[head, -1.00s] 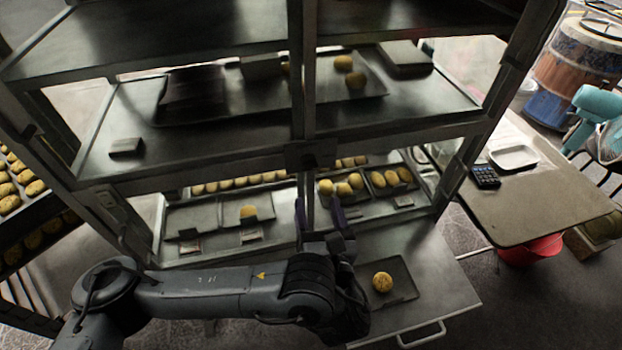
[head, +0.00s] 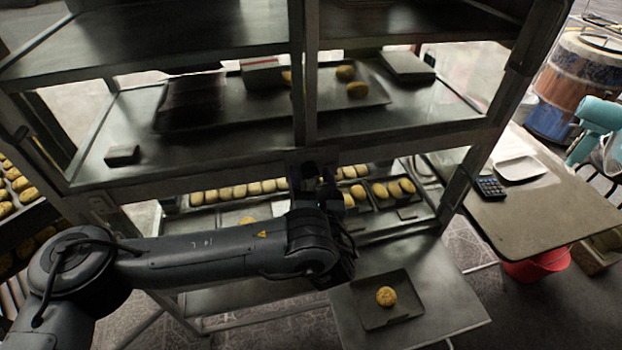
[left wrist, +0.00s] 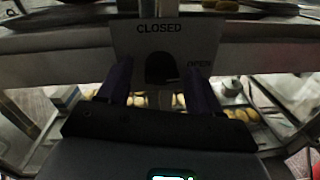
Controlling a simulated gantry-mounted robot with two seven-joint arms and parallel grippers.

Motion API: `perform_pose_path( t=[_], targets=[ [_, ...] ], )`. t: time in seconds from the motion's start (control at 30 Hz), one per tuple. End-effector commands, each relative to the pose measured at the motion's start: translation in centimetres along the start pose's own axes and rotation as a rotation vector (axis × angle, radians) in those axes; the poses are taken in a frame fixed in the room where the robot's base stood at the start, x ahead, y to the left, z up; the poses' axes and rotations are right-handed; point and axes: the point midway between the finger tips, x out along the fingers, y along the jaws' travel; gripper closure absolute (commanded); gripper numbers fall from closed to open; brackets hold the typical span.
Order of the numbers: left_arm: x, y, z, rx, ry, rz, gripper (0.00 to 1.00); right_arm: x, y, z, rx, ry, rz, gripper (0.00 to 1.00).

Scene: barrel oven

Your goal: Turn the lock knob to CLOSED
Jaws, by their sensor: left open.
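The lock plate shows in the left wrist view (left wrist: 125,38), with the word CLOSED at its top and OPEN at its right. A dark lock knob (left wrist: 161,69) sits on the plate below CLOSED. My left gripper (left wrist: 157,72) is open, with one dark finger on each side of the knob as seen from the wrist. I cannot tell whether either finger touches it. In the head view my left gripper (head: 318,188) is at the crossbar of the rack, in front of the lock plate (head: 296,158), and hides much of it. My right gripper is not in view.
A pulled-out shelf below holds a dark tray (head: 366,319) with one round bun (head: 386,296). Rack shelves above and behind hold more buns and trays. The central post (head: 304,80) rises above my gripper. A table with a calculator (head: 490,187) stands at right.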

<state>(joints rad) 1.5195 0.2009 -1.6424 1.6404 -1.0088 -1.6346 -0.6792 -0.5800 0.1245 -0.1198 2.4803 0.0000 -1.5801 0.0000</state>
Motion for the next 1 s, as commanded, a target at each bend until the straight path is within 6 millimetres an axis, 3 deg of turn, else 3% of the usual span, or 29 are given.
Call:
perform_pose_path(
  t=[0.2, 0.53, 0.77, 1.0],
  targets=[
    [0.0, 0.0, 0.0, 0.000, 0.000, -0.001, 0.38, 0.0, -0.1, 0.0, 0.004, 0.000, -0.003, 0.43],
    [0.0, 0.0, 0.0, 0.000, 0.000, 0.000, 0.89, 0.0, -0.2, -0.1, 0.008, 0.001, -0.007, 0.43],
    [0.0, 0.0, -0.2, -0.018, -0.002, 0.000, 0.89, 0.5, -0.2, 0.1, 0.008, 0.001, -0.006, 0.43],
    [0.0, -0.1, -0.6, -0.118, -0.010, 0.002, 0.89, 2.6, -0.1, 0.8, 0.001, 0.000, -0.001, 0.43]
  ],
)
